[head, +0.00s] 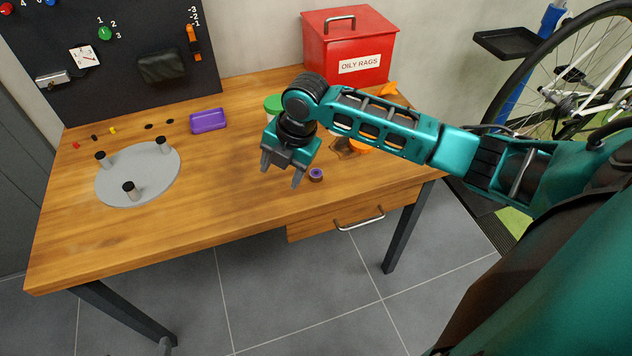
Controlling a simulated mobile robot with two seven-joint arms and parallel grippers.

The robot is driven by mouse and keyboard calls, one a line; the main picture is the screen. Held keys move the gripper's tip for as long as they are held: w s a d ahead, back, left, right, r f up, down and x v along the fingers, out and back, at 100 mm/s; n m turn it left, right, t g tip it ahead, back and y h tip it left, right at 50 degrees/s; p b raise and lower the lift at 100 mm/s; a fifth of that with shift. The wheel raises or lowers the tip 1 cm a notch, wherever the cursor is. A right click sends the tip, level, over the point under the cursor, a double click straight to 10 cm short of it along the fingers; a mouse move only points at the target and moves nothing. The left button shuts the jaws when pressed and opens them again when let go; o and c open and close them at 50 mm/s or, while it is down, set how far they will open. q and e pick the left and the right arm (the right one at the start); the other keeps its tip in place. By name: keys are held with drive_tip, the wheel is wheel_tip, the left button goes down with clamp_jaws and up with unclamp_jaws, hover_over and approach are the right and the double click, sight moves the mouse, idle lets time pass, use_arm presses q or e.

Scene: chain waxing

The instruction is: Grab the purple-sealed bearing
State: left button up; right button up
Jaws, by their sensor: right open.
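The purple-sealed bearing (316,174) is a small dark ring with a purple centre, lying on the wooden table (240,190) near its front edge. My right gripper (283,177) is open and empty, pointing down above the table. It is just left of the bearing, with the right fingertip close to it in the picture; I cannot tell its exact height. My left gripper is not in view.
A grey round plate (145,185) with three posts lies at the left. A purple tray (208,121) sits at the back. A red oily-rags bin (350,45) and a green-lidded container (272,104) stand behind my right arm. The table's front middle is clear.

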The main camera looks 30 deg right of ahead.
drive_tip(key=d+r+n+g+h+b, duration=0.2)
drive_tip(key=d+r+n, duration=0.3)
drive_tip(key=d+r, duration=0.25)
drive_tip(key=b, duration=0.2)
hover_over(316, 174)
drive_tip(key=shift+g, duration=0.3)
wheel_tip(316, 174, down, 8)
drive_tip(key=shift+s+d+r, duration=0.1)
drive_tip(key=shift+s+d, duration=0.05)
drive_tip(key=shift+f+b, duration=0.6)
drive_tip(key=shift+f, duration=2.1)
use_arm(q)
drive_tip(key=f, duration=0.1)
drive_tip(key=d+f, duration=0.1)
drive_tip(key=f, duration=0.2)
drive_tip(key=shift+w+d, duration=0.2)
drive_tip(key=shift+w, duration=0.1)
use_arm(e)
drive_tip(key=shift+c, duration=0.2)
drive_tip(key=c, duration=1.1)
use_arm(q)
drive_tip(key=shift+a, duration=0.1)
use_arm(e)
drive_tip(key=shift+r, duration=0.1)
